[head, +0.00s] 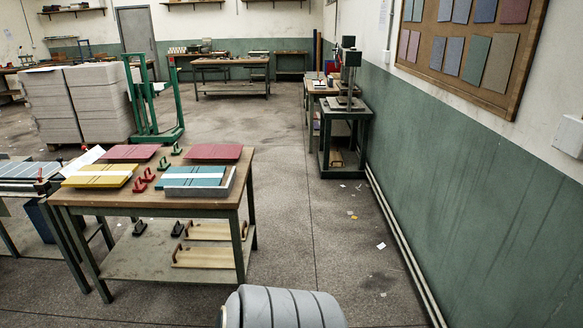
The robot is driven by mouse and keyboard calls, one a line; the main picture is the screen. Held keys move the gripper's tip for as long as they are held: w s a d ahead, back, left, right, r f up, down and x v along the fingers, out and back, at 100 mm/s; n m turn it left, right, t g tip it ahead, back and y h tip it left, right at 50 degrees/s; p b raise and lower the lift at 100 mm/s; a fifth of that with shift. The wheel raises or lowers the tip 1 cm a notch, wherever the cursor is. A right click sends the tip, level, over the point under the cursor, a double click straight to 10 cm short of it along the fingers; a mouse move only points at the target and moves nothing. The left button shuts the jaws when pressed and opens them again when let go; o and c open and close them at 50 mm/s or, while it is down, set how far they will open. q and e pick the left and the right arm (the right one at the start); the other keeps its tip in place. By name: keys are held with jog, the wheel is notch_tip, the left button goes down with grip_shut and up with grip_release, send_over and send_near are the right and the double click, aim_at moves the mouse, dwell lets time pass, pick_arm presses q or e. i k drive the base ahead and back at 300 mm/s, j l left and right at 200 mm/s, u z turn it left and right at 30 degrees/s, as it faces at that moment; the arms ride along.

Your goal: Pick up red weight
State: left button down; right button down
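Two small red weights with handles stand close together on the wooden-topped table at the left. The nearer red weight (139,185) is slightly left of the farther red weight (149,174). They sit between a stack of yellow boards (100,176) and a stack of blue boards (195,182), each with a white band. Both weights appear unheld. Neither of my grippers is in view.
Two green weights (164,163) and two red board stacks (214,152) are farther back on the table (146,198). Dark weights (139,228) lie on its lower shelf. A green trolley (151,110) stands behind. The floor (290,220) right of the table is mostly clear.

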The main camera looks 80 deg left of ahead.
aim_at(140, 188)
jog(key=u, duration=3.7)
jog(key=i+z, duration=0.15)
jog(key=i, duration=1.15)
